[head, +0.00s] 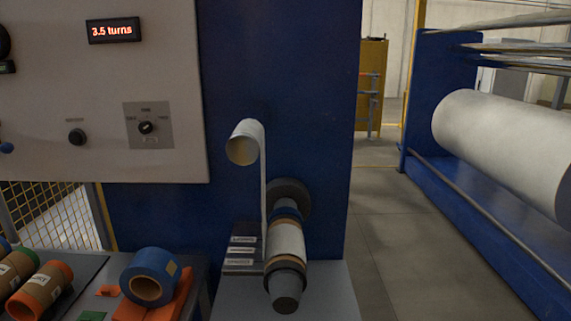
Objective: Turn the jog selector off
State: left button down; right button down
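A black selector knob (146,128) sits on a square grey plate at the lower right of the pale control panel (60,60). The plate has small markings around the knob, too small to read; this looks like the jog selector. Its pointer has a light mark, but I cannot tell for sure which setting it points at. A second black round knob (76,137) is on the panel to its left, with a small unreadable label above. Neither of my grippers is in view.
A display (114,30) above reads "3.5 turns". A film roll on a spindle (286,240) and a roller (243,145) stick out right of the panel. A blue tape roll (150,275) and several brown cores lie on the bench below. The space before the panel is clear.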

aim_at(145, 127)
jog(key=u, duration=0.5)
jog(key=i+l+u, duration=0.15)
jog(key=l+u, duration=0.2)
jog(key=u, duration=0.15)
jog(key=l+u, duration=0.75)
jog(key=u, duration=0.2)
jog(key=l+u, duration=0.1)
jog(key=l, duration=0.3)
jog(key=k+l+u, duration=0.1)
jog(key=l, duration=0.35)
jog(key=k+l+u, duration=0.1)
jog(key=l, duration=0.3)
jog(key=k+l, duration=0.1)
jog(key=l, duration=0.3)
jog(key=l+u, duration=0.15)
jog(key=l, duration=0.3)
jog(key=k+l+u, duration=0.1)
jog(key=l, duration=0.25)
jog(key=k+l, duration=0.15)
jog(key=l, duration=0.15)
jog(key=k+l, duration=0.15)
jog(key=l, duration=0.2)
